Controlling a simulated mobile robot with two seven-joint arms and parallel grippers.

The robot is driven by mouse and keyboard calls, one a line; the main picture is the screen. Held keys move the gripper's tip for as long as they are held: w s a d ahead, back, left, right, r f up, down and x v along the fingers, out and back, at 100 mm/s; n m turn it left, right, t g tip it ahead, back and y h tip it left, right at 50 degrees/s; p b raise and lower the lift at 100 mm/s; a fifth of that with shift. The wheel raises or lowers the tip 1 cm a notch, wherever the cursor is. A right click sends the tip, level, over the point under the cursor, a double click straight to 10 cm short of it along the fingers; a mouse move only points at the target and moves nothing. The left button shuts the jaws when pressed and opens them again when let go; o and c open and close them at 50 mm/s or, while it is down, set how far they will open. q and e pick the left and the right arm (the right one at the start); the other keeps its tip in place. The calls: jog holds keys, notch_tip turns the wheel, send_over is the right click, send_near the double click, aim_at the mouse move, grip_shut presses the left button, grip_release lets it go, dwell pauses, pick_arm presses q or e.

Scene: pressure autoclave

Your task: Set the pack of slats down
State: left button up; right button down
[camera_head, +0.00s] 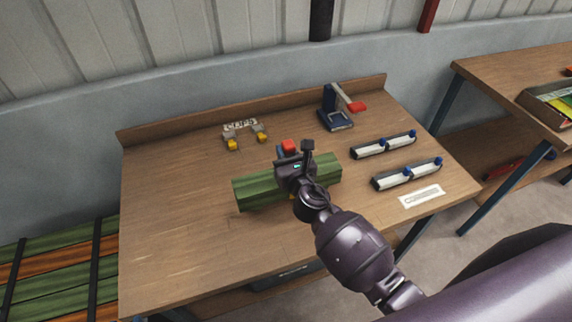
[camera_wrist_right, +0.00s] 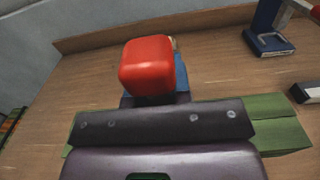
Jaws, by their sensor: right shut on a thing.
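The fingertips are hidden behind the gripper body. I cannot tell whether the pack's underside touches the bench top (camera_head: 165,235). My left gripper is in neither view.
A red block (camera_head: 288,147) on a blue part stands just behind my right gripper. Grey-and-yellow clips (camera_head: 232,144), a blue tool with a red handle (camera_head: 335,119) and white-and-blue bars (camera_head: 390,181) are on the bench. Its left front is clear.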

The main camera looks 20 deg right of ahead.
jog(key=shift+f+b, duration=0.35)
jog(key=shift+f, duration=0.1)
notch_tip(320, 180, down, 3)
jog(key=shift+r+b, duration=0.15)
jog(key=shift+b, duration=0.85)
jog(key=shift+f, duration=0.35)
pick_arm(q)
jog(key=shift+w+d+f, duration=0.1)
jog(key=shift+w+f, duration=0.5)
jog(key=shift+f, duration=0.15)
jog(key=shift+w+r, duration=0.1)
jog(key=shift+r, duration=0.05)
pick_arm(e)
jog(key=shift+r, duration=0.1)
pick_arm(q)
jog(key=shift+b, duration=0.3)
pick_arm(e)
jog(key=shift+f, duration=0.2)
jog(key=c, duration=1.2)
grip_release()
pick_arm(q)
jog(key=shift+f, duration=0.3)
pick_arm(e)
jog(key=shift+o, duration=0.7)
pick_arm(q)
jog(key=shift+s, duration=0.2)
